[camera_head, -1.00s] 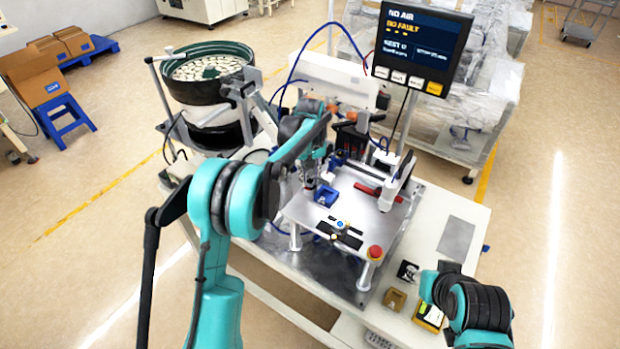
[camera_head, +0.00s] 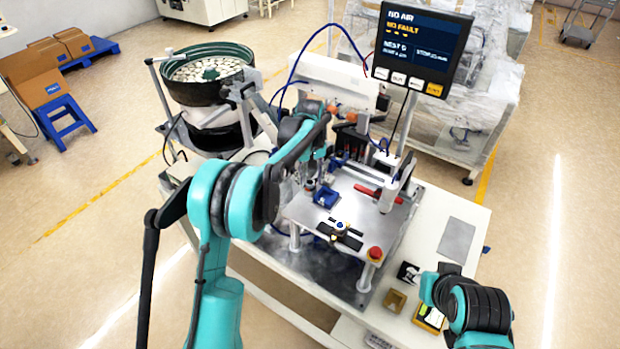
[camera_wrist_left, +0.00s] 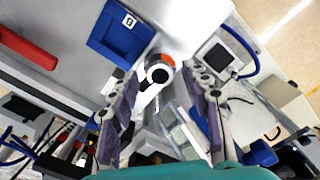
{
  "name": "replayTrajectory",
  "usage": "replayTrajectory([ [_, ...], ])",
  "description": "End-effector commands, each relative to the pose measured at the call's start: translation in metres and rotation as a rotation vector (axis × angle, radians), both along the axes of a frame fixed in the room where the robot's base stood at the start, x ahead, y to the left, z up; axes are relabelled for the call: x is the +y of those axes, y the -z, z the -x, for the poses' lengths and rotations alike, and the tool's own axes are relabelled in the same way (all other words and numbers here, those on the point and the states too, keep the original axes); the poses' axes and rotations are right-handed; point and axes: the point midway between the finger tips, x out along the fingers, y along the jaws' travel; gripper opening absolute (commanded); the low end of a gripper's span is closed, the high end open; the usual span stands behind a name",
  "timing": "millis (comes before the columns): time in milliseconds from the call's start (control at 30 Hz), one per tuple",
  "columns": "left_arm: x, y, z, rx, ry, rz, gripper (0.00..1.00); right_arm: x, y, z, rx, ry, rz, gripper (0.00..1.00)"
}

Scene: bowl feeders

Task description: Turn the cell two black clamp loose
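My left gripper (camera_head: 314,184) reaches over the metal plate (camera_head: 368,212) of the cell, by a blue block (camera_head: 326,197). In the left wrist view its two fingers (camera_wrist_left: 162,108) stand apart. A round grey part (camera_wrist_left: 159,72) with a dark centre, a white ring-like mark and an orange patch shows between and just beyond the fingertips. I cannot tell whether they touch it or whether it is the black clamp. The blue block (camera_wrist_left: 121,36) lies just left of it. Near the plate's front are small black parts (camera_head: 346,238). My right gripper's fingers do not show.
A red-handled part (camera_head: 376,193) lies on the plate, and a red button (camera_head: 375,253) sits at its front corner. A screen (camera_head: 423,50) stands behind. The bowl feeder (camera_head: 208,75) is at the back left. A grey pad (camera_head: 457,238) lies on the right tabletop.

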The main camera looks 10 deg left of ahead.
Motion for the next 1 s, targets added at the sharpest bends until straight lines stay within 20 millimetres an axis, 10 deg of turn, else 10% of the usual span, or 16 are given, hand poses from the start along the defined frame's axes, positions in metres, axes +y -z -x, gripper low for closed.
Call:
replayTrajectory([
  [1000,0.000,-0.120,0.000,0.000,0.000,0.000,0.48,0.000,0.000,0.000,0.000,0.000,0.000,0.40],
])
